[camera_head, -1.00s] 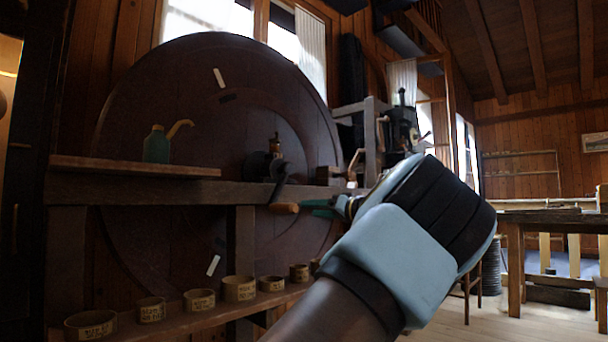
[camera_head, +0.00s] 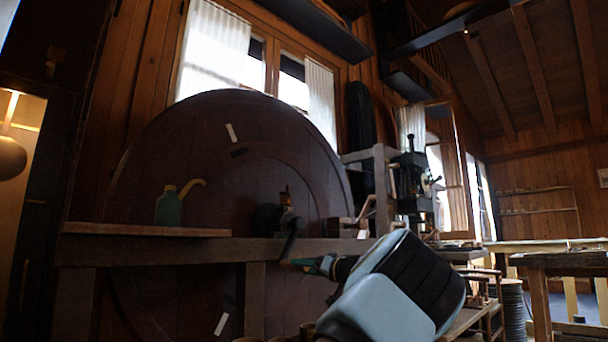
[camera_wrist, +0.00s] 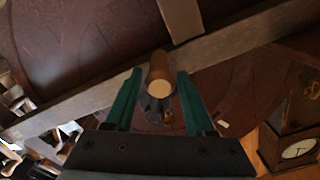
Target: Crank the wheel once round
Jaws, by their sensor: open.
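The big dark red-brown wheel (camera_head: 262,135) stands upright behind a wooden beam in the head view, with pale marks on its face. A dark crank arm (camera_head: 292,241) hangs down from its hub and bears a short wooden handle (camera_head: 293,262). My gripper (camera_head: 313,265) is at the handle, coming from the right. In the wrist view, the round end of the handle (camera_wrist: 160,88) shows between the green fingertips of my gripper (camera_wrist: 159,76). The jaws are open, with gaps at both sides of the handle. The head view hides the wheel's lower right part.
The wooden beam (camera_head: 180,252) runs across the wheel's front. A green oil can (camera_head: 168,207) stands on a shelf (camera_head: 140,230) at the left. A black machine (camera_head: 412,185) and a workbench (camera_head: 560,260) stand at the right. A clock (camera_wrist: 300,147) shows in the wrist view.

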